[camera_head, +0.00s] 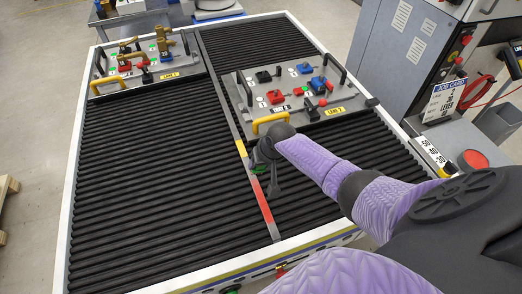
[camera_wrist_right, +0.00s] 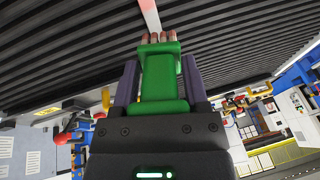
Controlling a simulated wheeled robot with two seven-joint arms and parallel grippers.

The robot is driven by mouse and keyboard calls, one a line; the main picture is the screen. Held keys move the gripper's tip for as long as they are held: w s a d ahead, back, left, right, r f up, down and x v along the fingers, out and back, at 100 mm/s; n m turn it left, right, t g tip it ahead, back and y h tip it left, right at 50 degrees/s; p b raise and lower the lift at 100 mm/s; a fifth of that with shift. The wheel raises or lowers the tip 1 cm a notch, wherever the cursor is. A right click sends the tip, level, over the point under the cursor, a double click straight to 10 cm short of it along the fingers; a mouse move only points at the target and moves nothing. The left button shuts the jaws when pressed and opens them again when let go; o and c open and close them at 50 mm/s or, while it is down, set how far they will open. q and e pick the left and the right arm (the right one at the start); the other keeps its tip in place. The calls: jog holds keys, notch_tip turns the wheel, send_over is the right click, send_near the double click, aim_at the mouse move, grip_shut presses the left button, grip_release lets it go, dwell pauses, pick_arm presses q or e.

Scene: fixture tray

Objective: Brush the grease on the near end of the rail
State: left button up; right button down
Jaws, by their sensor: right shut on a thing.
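The rail (camera_head: 226,105) is a thin grey strip running between the two roller lanes. Its near end carries a red to orange stretch (camera_head: 264,205); I cannot tell grease from paint there. My right gripper (camera_head: 260,158) is over the rail, just beyond the red stretch. In the right wrist view my right gripper (camera_wrist_right: 160,85) is shut on a green brush (camera_wrist_right: 160,82), with pale brown bristles (camera_wrist_right: 160,38) pointing toward the rail (camera_wrist_right: 149,14). I cannot tell whether the bristles touch it. My left gripper is out of view.
A fixture tray (camera_head: 235,95) with red, blue and black parts stands beyond my right gripper, its yellow handle (camera_head: 270,121) close by. Another tray (camera_head: 103,82) with brass fittings is at the far left. The left rollers (camera_head: 150,170) are clear.

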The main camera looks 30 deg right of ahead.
dwell(0.5)
notch_tip(320, 180, down, 2)
jog(key=shift+w+f+b, duration=0.1)
jog(key=shift+f+b, duration=0.05)
jog(key=shift+b, duration=0.9)
